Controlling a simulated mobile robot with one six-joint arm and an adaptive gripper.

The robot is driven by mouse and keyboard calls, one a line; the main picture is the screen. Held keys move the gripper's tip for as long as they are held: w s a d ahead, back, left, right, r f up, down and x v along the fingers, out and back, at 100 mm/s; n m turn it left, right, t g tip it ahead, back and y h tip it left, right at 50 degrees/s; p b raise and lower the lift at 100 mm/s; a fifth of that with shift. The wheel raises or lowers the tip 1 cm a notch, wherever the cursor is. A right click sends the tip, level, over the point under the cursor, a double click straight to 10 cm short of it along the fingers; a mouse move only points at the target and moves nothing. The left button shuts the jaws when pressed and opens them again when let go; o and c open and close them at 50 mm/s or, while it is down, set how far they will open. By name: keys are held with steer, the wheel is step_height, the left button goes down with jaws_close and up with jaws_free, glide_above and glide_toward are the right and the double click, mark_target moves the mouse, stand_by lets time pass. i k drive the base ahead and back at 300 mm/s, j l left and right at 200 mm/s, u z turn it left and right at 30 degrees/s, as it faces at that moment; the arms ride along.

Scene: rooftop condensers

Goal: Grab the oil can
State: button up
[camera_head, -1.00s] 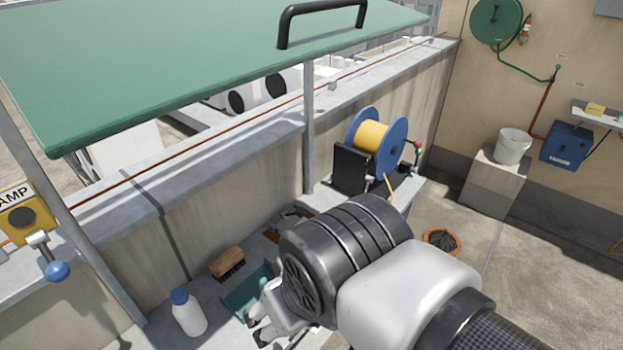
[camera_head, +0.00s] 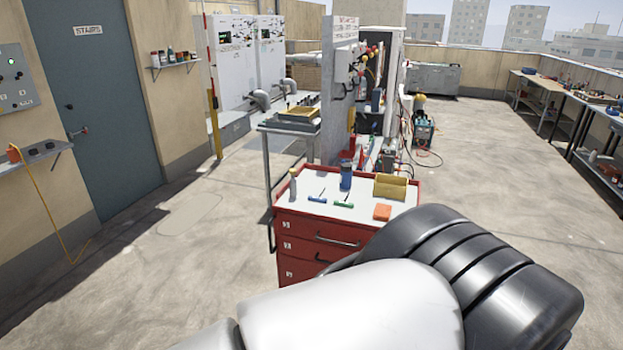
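I cannot pick out an oil can for sure. A red drawer cart (camera_head: 300,243) stands ahead with a pale top. On it are a slim pale bottle (camera_head: 293,185) at the left and a blue container (camera_head: 346,176) at the back; either is too small to identify surely. My arm fills the lower right of the view and covers part of the cart's front. My gripper is out of view, so its state does not show.
The cart top also holds a yellow bin (camera_head: 390,187), an orange block (camera_head: 382,212) and two small tools. A metal stand (camera_head: 290,125) and panel (camera_head: 340,100) stand behind it. A workbench (camera_head: 540,80) lines the right wall. Free floor lies left of the cart (camera_head: 170,260).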

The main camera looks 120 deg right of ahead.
mark_target(345, 170)
steer(key=z, duration=4.3)
steer(key=i+j+u, duration=0.1)
steer(key=i+j, duration=0.15)
steer(key=i, duration=0.6)
steer(key=i+j, duration=0.15)
steer(key=i, duration=0.7)
steer(key=i+j+u, duration=0.15)
steer(key=i, duration=0.75)
